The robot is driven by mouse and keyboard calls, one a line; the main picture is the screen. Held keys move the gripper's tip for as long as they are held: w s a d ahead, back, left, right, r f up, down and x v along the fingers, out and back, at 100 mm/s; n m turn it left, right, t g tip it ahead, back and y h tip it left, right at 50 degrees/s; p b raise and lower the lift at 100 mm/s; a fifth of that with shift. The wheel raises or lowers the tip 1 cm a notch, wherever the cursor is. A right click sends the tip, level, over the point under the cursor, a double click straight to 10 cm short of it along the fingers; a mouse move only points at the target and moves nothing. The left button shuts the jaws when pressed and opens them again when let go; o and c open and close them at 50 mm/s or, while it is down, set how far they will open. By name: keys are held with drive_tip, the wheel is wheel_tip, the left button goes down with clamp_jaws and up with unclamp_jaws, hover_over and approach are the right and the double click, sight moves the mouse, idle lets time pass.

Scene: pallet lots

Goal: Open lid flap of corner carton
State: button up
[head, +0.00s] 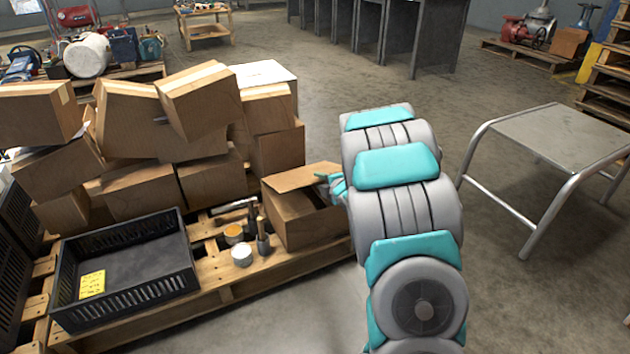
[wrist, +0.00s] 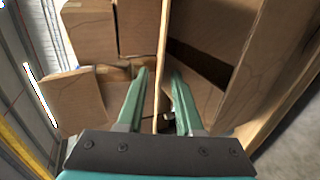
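The corner carton (head: 295,222) is a brown box on the near right corner of the pallet. Its lid flap (head: 302,177) is tilted up a little, with a dark gap below it at the right. My gripper (head: 325,180) is at the flap's right edge, partly hidden by my arm. In the wrist view the flap (wrist: 162,50) shows as a thin edge running between the two green fingers of my gripper (wrist: 160,75). A gap shows on each side of it, so the fingers are open around it. The carton's opening (wrist: 205,65) is to the right.
A black crate (head: 125,290) with a yellow note stands left on the pallet (head: 228,293). A white-topped can (head: 242,255), an orange-topped can (head: 233,234) and a dark bottle (head: 263,240) stand beside the carton. Stacked cartons (head: 205,100) rise behind. A metal table (head: 560,135) stands right.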

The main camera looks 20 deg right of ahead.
sight(315, 179)
drive_tip(key=x, duration=0.3)
drive_tip(key=shift+w+f, duration=0.2)
drive_tip(key=shift+w, duration=0.3)
clamp_jaws()
idle(1.0)
